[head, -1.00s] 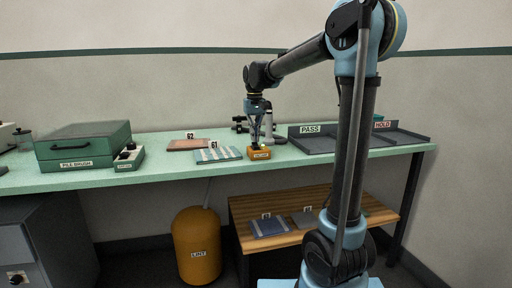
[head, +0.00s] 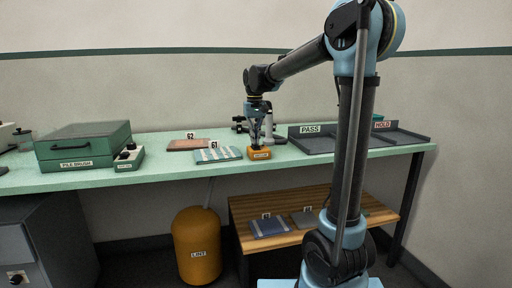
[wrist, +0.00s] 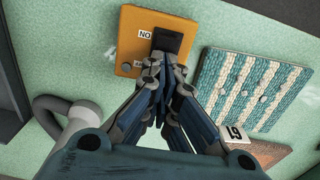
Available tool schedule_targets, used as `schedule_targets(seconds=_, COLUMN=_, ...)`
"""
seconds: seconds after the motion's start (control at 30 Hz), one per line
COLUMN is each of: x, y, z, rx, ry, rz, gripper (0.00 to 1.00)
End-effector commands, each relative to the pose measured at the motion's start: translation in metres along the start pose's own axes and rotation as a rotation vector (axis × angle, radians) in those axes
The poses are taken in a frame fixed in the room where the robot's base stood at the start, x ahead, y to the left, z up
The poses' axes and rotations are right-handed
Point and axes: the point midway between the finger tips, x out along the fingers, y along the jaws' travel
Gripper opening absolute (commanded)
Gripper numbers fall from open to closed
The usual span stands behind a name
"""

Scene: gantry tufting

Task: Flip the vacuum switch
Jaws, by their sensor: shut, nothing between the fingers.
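The vacuum switch is an orange box (head: 259,154) on the green bench, with a small label on its front. In the wrist view the orange box (wrist: 134,22) has a black rocker (wrist: 168,40) and a white tag lettered "NO" in this upside-down view. My gripper (head: 257,142) is right above the box, pointing down. In the wrist view my gripper (wrist: 157,62) has its fingertips together, at the near edge of the rocker, with nothing between them. I cannot tell whether they touch it. The fingers hide part of the rocker's near side.
Striped sample 61 (head: 218,155) lies just left of the box, and brown sample 62 (head: 187,144) behind it. A grey microscope-like device (head: 270,128) stands close behind my gripper. The PASS tray (head: 312,143) is to the right. The green pile brush case (head: 83,146) is far left.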

Motion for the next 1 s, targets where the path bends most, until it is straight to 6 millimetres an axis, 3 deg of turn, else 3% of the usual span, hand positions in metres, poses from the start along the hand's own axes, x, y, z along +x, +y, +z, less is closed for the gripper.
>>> schedule_targets(seconds=0.23, x=-0.004, y=0.0, z=0.0, rx=0.0, ry=0.0, rz=0.0, gripper=0.0)
schedule_targets(seconds=1.0, x=-0.054, y=0.0, z=0.0, rx=0.0, ry=0.0, rz=0.0, gripper=0.0)
